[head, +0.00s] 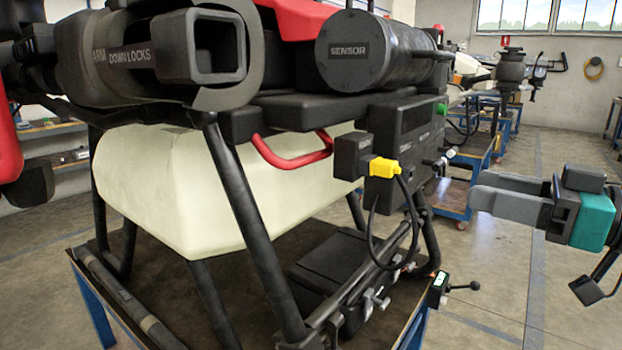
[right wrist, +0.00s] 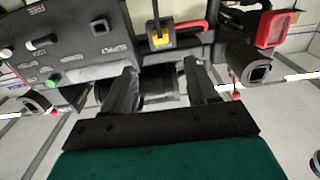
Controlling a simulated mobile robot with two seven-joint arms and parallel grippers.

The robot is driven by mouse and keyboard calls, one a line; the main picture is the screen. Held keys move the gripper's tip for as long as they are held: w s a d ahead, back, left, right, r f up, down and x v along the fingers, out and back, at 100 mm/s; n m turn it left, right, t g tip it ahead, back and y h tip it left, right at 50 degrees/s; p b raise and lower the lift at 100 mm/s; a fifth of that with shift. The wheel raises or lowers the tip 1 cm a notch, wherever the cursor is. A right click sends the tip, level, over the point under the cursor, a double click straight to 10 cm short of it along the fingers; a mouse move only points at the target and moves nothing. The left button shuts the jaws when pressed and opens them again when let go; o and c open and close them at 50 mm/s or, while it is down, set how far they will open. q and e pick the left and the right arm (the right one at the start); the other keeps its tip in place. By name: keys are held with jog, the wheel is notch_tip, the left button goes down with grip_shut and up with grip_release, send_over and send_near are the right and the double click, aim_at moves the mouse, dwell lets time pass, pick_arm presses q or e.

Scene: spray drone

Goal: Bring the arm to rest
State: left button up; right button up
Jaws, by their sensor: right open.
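My right gripper (head: 480,192) is at the right of the head view, over the floor and apart from the drone. It is open and empty. In the right wrist view its two dark fingers (right wrist: 160,82) stand apart with nothing between them in their grip. The spray drone (head: 380,50) stands on a table at the left and middle. A yellow plug (head: 384,170) with a black cable sits in a black box on the drone's side. It also shows in the right wrist view (right wrist: 161,38), beyond the fingers. My left gripper is not in view.
The drone's pale tank (head: 170,180) sits inside its black frame above the table (head: 415,325). A small lever (head: 462,287) sticks out near the table's right edge. Blue-framed benches (head: 470,175) stand behind.

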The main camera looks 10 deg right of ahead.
jog(key=w+d+f+m+h+p, duration=0.1)
jog(key=w+f+m+h+p, duration=0.2)
jog(key=f, duration=0.9)
jog(key=d+f+m+h+p, duration=0.15)
jog(key=f+m+h, duration=0.3)
jog(key=f, duration=0.75)
jog(key=s+a+f+g+p, duration=0.1)
jog(key=s+a+f, duration=0.2)
jog(key=a+f, duration=0.1)
jog(key=s+a+f+n+g+h+p, duration=0.1)
jog(key=s+a+f+p, duration=0.1)
jog(key=s+a+f, duration=0.2)
jog(key=s+a+f+h+p, duration=0.1)
jog(key=s+a+f, duration=0.3)
jog(key=a+f, duration=0.2)
jog(key=shift+s+a+n+g, duration=0.15)
jog(key=shift+a+n+g, duration=0.2)
jog(key=shift+a+g, duration=0.05)
jog(key=shift+a+f, duration=0.1)
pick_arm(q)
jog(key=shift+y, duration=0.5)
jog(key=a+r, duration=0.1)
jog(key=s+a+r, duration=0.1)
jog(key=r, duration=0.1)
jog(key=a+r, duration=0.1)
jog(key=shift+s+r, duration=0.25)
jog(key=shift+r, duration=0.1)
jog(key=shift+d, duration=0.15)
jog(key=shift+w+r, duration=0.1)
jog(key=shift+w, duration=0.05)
